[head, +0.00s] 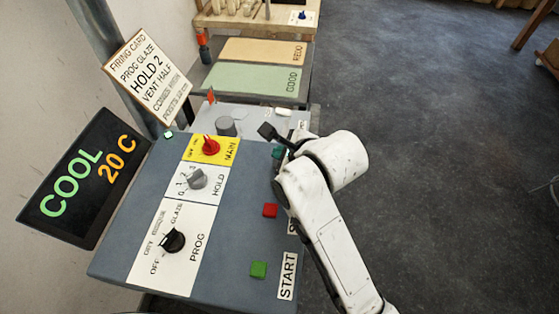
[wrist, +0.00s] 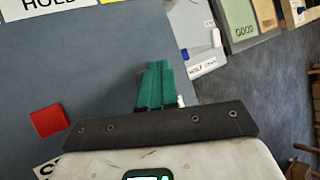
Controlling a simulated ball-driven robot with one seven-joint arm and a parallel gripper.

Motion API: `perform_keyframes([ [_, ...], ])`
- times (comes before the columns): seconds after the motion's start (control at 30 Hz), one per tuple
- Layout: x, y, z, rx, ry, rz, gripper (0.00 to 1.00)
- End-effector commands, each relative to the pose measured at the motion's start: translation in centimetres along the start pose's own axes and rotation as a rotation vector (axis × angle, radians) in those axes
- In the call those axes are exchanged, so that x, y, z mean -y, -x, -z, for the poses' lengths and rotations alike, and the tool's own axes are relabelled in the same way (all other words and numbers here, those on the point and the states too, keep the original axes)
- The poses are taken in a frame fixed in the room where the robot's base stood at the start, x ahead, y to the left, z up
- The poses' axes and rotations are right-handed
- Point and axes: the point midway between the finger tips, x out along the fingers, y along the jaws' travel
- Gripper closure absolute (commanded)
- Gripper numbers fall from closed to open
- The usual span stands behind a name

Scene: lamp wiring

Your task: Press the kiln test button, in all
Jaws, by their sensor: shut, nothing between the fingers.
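The blue-grey control panel (head: 215,275) has a green button (head: 258,269) beside the START label and a red button (head: 270,210) above it. The red button also shows in the wrist view (wrist: 48,120). My gripper (head: 277,153) is at the panel's right edge, in line beyond the red button. In the wrist view its teal fingers (wrist: 157,68) are together and empty, pointing at the panel. I cannot make out the test button; fingers and arm cover that spot. Whether the fingertips touch the panel, I cannot tell.
The PROG knob (head: 172,241), HOLD knob (head: 196,179) and red MAIN switch (head: 210,145) stand up on the panel's left. The display (head: 85,180) reads COOL 20 C. A firing card (head: 148,78) hangs behind. GOOD (head: 252,80) and REDO (head: 262,50) boards lie beyond.

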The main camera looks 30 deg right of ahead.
Motion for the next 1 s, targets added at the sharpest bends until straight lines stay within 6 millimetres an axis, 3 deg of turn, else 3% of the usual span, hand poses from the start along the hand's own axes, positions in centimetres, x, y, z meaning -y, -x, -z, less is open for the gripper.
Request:
perform_keyframes([
  [1.0,-0.44,-0.57,0.45,0.0,0.0,0.0,1.0],
])
